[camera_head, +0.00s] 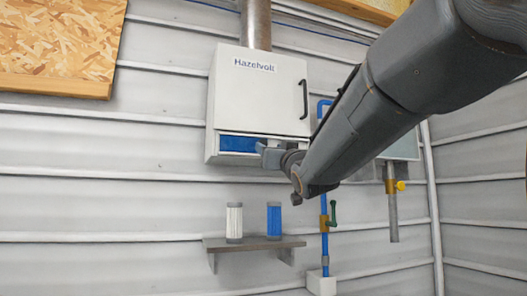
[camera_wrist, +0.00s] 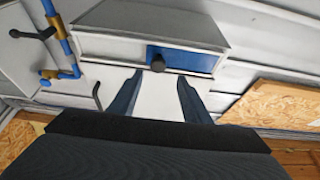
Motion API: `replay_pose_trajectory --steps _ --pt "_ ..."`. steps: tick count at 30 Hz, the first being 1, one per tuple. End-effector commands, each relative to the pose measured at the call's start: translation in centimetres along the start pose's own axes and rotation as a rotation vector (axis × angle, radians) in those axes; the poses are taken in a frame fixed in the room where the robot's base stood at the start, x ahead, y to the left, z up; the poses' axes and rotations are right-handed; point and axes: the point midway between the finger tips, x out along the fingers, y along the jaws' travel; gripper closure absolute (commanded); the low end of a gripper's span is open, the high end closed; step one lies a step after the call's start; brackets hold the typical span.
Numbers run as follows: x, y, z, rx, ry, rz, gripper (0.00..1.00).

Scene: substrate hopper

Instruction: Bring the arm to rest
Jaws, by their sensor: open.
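My arm reaches in from the upper right in the head view. My gripper (camera_wrist: 158,80) is open and empty in the wrist view, its two fingers spread with a white surface showing between them. A white wall cabinet (camera_head: 228,95) marked "Hazelvolt" hangs on the ribbed wall. Its lower front has a blue panel (camera_head: 237,144), which also shows in the wrist view (camera_wrist: 190,60) with a dark knob (camera_wrist: 157,62) beside it. The knob lies just beyond my fingertips; contact cannot be told. In the head view my gripper is in front of the cabinet's lower right part.
A grey shelf (camera_head: 230,244) below the cabinet holds a white cartridge (camera_head: 234,222) and a blue cartridge (camera_head: 274,220). A blue pipe (camera_head: 324,250) with a green valve handle (camera_head: 333,212) runs right of them. A chipboard panel (camera_head: 55,40) is at upper left.

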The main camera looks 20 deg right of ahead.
Motion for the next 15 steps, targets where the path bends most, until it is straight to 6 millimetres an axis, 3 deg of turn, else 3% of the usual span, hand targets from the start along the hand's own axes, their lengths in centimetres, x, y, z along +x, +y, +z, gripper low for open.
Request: replay_pose_trajectory --steps 15 --pt "-0.90 -0.01 0.00 0.000 0.000 0.000 0.56"
